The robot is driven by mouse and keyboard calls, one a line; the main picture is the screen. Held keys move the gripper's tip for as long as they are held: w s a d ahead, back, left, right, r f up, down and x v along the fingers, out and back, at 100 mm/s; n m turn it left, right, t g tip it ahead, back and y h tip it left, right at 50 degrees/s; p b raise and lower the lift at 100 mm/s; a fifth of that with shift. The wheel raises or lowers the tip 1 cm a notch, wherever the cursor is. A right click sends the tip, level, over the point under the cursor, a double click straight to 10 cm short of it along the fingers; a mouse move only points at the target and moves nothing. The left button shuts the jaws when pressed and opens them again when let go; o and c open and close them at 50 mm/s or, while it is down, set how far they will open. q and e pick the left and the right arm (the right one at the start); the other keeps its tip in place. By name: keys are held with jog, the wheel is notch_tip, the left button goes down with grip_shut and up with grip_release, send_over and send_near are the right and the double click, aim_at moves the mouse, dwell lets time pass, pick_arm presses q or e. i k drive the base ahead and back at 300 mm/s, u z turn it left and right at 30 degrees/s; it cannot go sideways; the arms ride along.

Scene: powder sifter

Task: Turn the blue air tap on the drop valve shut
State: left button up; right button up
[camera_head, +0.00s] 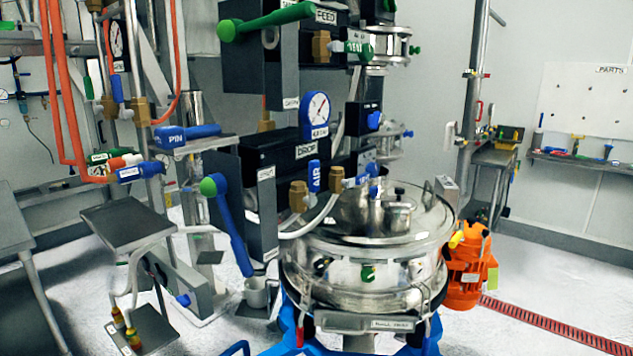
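The drop valve (305,151) is a black block labelled DROP in the middle of the head view, with a blue-rimmed pressure gauge (318,108) above it. The blue air tap (314,176) shows as a short blue handle marked AIR, standing upright just below the DROP label. Brass fittings (298,197) sit close beside it; I cannot tell exactly which one its stem joins. A long blue lever (233,228) with a green ball end hangs down at the left of the drop valve. Neither of my grippers shows in this view.
The round steel sifter (365,245) stands below the valve, with an orange motor (468,266) at its right. Above is a FEED block (326,16) with a green-handled tap (357,47). A blue PIN handle (186,136) is at left. Open floor lies at right.

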aim_at(314, 165)
jog(key=z, duration=1.15)
jog(key=i, duration=0.2)
jog(key=u, duration=3.15)
jog(key=k, duration=1.05)
jog(key=z, duration=1)
jog(key=i, duration=1.05)
jog(key=u, duration=0.2)
